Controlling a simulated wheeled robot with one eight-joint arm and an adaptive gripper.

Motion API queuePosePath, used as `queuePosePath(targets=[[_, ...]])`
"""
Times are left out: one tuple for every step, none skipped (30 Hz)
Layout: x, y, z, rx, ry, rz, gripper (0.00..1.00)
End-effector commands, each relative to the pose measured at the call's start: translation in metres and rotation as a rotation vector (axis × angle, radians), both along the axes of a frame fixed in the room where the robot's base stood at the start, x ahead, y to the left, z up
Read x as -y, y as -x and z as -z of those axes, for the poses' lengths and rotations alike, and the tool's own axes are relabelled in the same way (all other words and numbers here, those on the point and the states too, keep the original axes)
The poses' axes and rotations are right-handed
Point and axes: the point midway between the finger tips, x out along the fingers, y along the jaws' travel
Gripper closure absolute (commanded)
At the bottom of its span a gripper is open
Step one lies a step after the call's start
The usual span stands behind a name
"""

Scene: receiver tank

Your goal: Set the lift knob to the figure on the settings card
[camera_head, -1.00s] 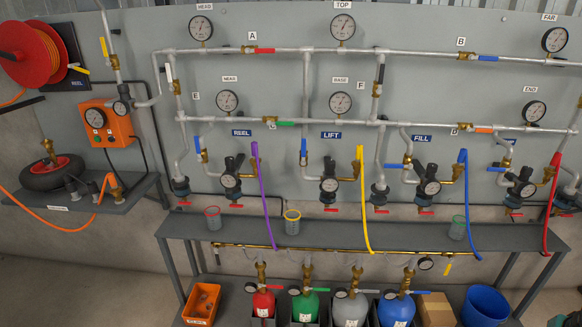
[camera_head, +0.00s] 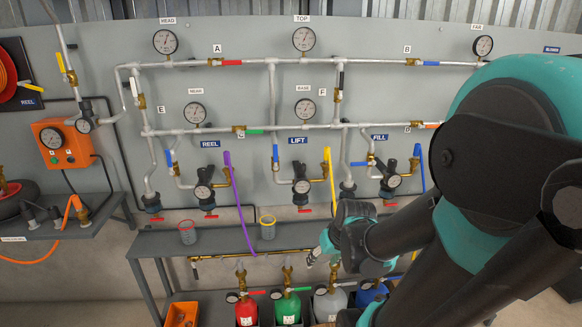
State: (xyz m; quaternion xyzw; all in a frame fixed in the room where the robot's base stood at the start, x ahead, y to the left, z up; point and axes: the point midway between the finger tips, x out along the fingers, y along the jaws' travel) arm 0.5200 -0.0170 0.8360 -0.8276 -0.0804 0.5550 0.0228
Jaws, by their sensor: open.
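The lift regulator stands under the blue LIFT label (camera_head: 298,140) on the grey panel. Its black lift knob (camera_head: 300,167) sits above a small round gauge (camera_head: 302,187), too small to read. A red lever is below it. I cannot make out a settings card in this view.
A yellow hose (camera_head: 329,180) hangs just right of the lift regulator and a purple hose (camera_head: 240,205) to its left. The shelf (camera_head: 215,240) holds a yellow-rimmed cup (camera_head: 267,228). Gas bottles stand below. My arm covers the right side.

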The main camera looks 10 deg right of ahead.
Motion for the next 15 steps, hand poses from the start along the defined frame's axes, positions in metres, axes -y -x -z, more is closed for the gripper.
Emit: queuePosePath(targets=[[-0.004, -0.016, -0.004, 0.018, -0.046, -0.029, 0.46], [-0.008, -0.026, -0.007, 0.034, -0.078, -0.055, 0.46], [-0.013, -0.039, -0.011, 0.061, -0.12, -0.09, 0.46], [-0.016, -0.05, -0.014, 0.085, -0.15, -0.116, 0.46], [-0.018, -0.061, -0.018, 0.111, -0.18, -0.141, 0.46], [-0.02, -0.075, -0.023, 0.151, -0.216, -0.173, 0.46], [-0.021, -0.086, -0.027, 0.184, -0.243, -0.197, 0.46], [-0.021, -0.097, -0.032, 0.219, -0.268, -0.218, 0.46], [-0.019, -0.111, -0.038, 0.271, -0.3, -0.246, 0.46], [-0.018, -0.122, -0.043, 0.311, -0.32, -0.265, 0.46], [-0.015, -0.132, -0.048, 0.355, -0.34, -0.285, 0.46], [-0.01, -0.146, -0.054, 0.417, -0.362, -0.306, 0.46], [-0.006, -0.156, -0.059, 0.465, -0.377, -0.323, 0.46], [-0.001, -0.166, -0.065, 0.515, -0.39, -0.336, 0.46], [0.008, -0.178, -0.072, 0.583, -0.403, -0.352, 0.46]])
